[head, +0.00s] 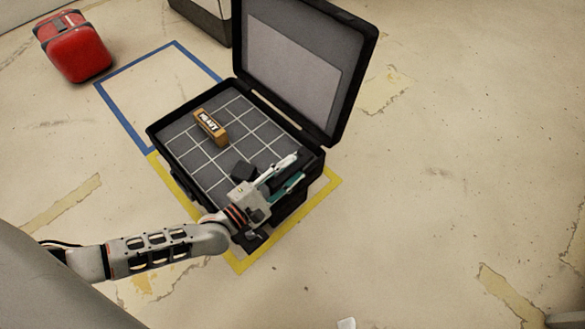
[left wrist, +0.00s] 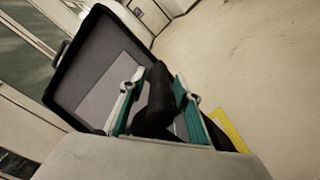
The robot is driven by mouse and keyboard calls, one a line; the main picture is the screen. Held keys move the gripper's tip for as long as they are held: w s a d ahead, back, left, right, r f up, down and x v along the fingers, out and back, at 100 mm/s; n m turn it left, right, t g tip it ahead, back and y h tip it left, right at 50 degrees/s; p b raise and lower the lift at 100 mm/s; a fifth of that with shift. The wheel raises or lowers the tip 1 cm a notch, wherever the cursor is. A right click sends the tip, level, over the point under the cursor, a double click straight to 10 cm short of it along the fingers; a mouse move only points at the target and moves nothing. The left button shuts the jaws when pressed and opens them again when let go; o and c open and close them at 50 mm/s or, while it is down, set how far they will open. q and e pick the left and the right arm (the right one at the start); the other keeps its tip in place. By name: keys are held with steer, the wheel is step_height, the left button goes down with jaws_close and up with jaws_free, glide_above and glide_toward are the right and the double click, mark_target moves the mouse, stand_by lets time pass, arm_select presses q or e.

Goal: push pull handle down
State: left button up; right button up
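A black hard case (head: 318,160) stands open on the floor, its lid (head: 300,60) raised; it also shows in the left wrist view (left wrist: 72,62). My left gripper (head: 284,174) is over the case's right end, its fingers spread. A dark block-like part (head: 243,172) shows beside it and may belong to the pull handle. In the left wrist view a thick black bar (left wrist: 157,98), apparently the pull handle, lies between the teal-padded fingers of my left gripper (left wrist: 157,97). Whether the fingers touch it is unclear.
A brown block marked HEAVY (head: 210,126) lies on the case's gridded inside. A red case (head: 74,46) stands at the upper left, near a blue tape outline (head: 125,118). Yellow tape (head: 290,229) borders the black case.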

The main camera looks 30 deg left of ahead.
arm_select(q)
steer(key=shift+w+d, duration=0.15)
steer(key=shift+w, duration=0.2)
jaws_close()
step_height(320, 180, down, 9)
stand_by(0.4)
jaws_free()
steer(key=shift+s, duration=0.15)
steer(key=v, duration=1.2)
